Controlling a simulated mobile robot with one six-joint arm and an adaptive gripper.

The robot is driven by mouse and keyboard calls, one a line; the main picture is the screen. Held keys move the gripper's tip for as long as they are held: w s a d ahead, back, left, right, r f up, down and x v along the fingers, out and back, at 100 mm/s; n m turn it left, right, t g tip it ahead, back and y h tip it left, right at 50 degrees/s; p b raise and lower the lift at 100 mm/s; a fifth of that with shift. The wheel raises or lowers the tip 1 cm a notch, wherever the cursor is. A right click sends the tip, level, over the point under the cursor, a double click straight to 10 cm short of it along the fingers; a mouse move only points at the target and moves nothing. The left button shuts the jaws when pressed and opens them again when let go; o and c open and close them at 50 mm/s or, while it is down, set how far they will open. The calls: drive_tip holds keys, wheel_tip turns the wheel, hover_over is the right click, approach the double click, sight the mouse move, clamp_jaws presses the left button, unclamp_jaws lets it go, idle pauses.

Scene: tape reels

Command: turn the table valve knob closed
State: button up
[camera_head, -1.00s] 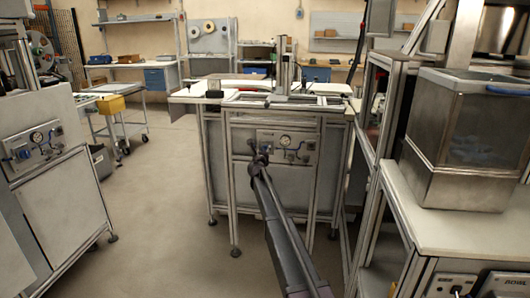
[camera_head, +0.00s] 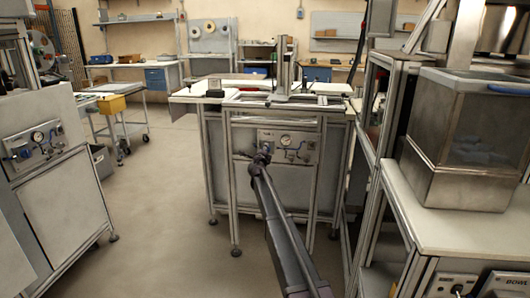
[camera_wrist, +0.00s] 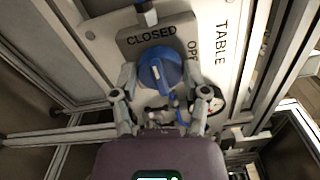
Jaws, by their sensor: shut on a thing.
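The blue valve knob (camera_wrist: 160,73) is in the middle of the wrist view, on a grey plate marked CLOSED, with a second word starting OPE partly cut by the fingers' side. The word TABLE stands on the white panel (camera_wrist: 212,18) beside it. My gripper (camera_wrist: 160,92) has one finger on each side of the knob and is shut on it. In the head view my gripper (camera_head: 262,153) is at the front panel of the middle bench and hides the knob. The knob's exact turn angle is hard to tell.
A pressure gauge (camera_head: 285,140) and blue fittings sit just right of my gripper on the panel. Aluminium frame posts (camera_head: 230,185) flank it. A similar panel (camera_head: 35,140) is on the left machine. A clear bin (camera_head: 480,120) stands on the right bench. Floor at left is open.

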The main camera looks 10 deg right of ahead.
drive_tip(key=shift+w, duration=0.15)
idle(0.3)
drive_tip(key=o, duration=1.1)
drive_tip(key=shift+o, duration=0.2)
drive_tip(key=shift+s, duration=0.25)
drive_tip(key=v, duration=1.1)
drive_tip(key=shift+s, duration=0.3)
drive_tip(key=shift+a, duration=0.2)
